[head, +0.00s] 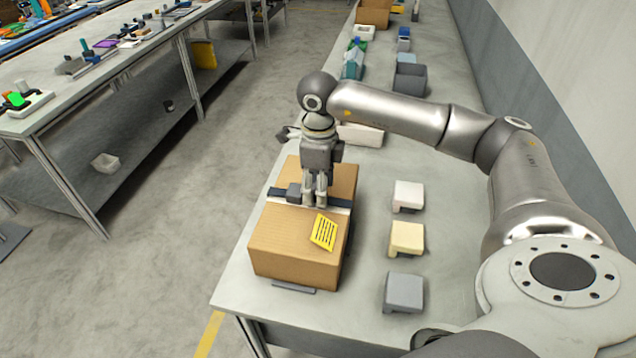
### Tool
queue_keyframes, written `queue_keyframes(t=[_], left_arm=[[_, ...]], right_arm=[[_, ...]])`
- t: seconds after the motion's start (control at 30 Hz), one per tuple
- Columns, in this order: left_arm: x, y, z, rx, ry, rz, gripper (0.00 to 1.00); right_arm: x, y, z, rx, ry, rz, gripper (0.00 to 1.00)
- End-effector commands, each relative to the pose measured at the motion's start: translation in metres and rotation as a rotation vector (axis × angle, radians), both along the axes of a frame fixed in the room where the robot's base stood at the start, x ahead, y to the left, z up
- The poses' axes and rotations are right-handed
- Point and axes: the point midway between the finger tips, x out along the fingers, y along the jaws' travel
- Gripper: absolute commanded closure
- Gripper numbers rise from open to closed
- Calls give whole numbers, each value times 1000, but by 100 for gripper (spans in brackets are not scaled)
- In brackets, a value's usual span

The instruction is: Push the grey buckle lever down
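A brown cardboard box (293,246) stands near the left edge of the worktable in the head view. A dark strap (277,192) and a white band (338,209) run across its top. A small dark blue-grey block (294,192), apparently the buckle, sits on the strap; its lever cannot be made out separately. My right gripper (315,204) points down over the strap, just right of this block. Its fingers are close together with nothing seen between them. Whether they touch the strap or buckle is unclear. My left gripper is not in view.
A yellow label (324,232) is on the box. White (408,196), cream (407,238) and grey (404,292) blocks stand in a row right of it. A white block (361,135) and grey bin (410,79) lie behind. The wall bounds the right.

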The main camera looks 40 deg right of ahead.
Motion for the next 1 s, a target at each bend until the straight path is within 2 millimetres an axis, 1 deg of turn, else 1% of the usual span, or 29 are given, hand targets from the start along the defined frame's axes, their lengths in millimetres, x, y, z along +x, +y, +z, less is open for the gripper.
queue_keyframes(t=[0.1, 0.3, 0.33, 0.67, 0.7, 0.83, 1.0], left_arm=[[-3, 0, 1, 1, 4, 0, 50], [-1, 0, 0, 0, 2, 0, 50], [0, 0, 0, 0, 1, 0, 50], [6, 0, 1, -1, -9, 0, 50], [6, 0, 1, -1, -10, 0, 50], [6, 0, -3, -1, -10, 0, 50], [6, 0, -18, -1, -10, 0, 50]], right_arm=[[0, 0, -4, 0, 0, 0, 50], [0, 0, -4, 0, 0, 0, 50], [0, 0, -4, 0, 0, 0, 51], [0, 0, -4, 1, -1, 0, 94], [0, 0, -4, 1, -1, 0, 96], [0, 0, -6, 6, -7, -1, 96], [-1, -2, -11, 37, -43, -2, 96]])
